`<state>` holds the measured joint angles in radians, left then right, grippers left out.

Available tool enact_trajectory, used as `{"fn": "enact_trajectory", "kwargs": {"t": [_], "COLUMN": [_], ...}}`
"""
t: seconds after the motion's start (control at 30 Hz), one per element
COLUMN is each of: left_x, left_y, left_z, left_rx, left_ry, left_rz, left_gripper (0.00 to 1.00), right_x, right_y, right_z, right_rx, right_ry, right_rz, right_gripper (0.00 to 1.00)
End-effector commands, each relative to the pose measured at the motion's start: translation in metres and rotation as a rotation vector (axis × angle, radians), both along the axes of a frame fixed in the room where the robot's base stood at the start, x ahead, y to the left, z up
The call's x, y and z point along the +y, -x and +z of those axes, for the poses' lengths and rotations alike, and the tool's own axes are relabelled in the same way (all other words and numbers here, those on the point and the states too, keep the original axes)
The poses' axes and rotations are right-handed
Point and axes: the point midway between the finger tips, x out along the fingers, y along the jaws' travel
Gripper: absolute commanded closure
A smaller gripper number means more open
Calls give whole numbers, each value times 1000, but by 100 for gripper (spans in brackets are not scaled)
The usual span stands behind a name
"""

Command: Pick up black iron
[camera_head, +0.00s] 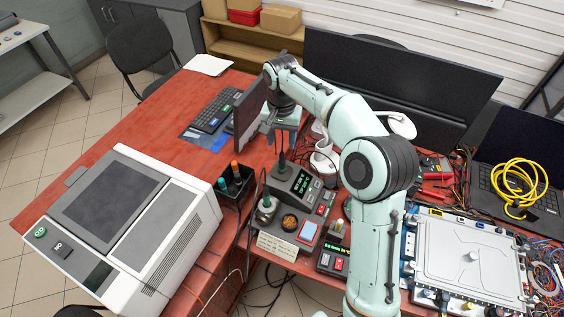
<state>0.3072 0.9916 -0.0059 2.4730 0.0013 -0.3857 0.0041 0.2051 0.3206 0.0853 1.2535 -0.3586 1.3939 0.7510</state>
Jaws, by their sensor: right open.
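A slim black iron (282,161) appears to stand upright at the soldering station (294,184), just below my right gripper. Its lower end is hidden among the station parts. My right gripper (284,124) reaches in over the station from the right, open and pointing down. I see nothing held in it. I cannot tell the exact gap between its fingers and the iron. My left gripper is not in view.
A black holder with orange- and green-topped tools (235,182) stands left of the station. A large white machine (125,220) fills the lower left. A monitor (251,112) and keyboard (214,111) stand behind. The red desk (165,135) has free room at left.

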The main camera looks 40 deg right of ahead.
Motion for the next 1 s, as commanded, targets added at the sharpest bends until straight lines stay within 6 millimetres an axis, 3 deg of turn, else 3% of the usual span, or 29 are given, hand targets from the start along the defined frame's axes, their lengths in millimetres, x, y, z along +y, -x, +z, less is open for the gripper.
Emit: {"fn": "enact_trajectory", "kwargs": {"t": [0.03, 0.2, 0.43, 0.7, 1.0], "left_x": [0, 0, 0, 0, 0], "left_y": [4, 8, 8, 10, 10], "left_z": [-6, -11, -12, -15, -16], "left_rx": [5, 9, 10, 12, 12], "left_ry": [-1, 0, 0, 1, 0], "left_rz": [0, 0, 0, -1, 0], "left_gripper": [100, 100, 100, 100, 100], "right_x": [0, 0, -1, -3, -3], "right_y": [2, 1, 0, -2, -3], "right_z": [-15, -43, -58, -97, -104], "right_rx": [6, 4, 3, 2, 0], "right_ry": [0, 0, 0, -1, 0], "right_rz": [0, 0, 0, 0, 0], "right_gripper": [49, 49, 49, 49, 49]}}
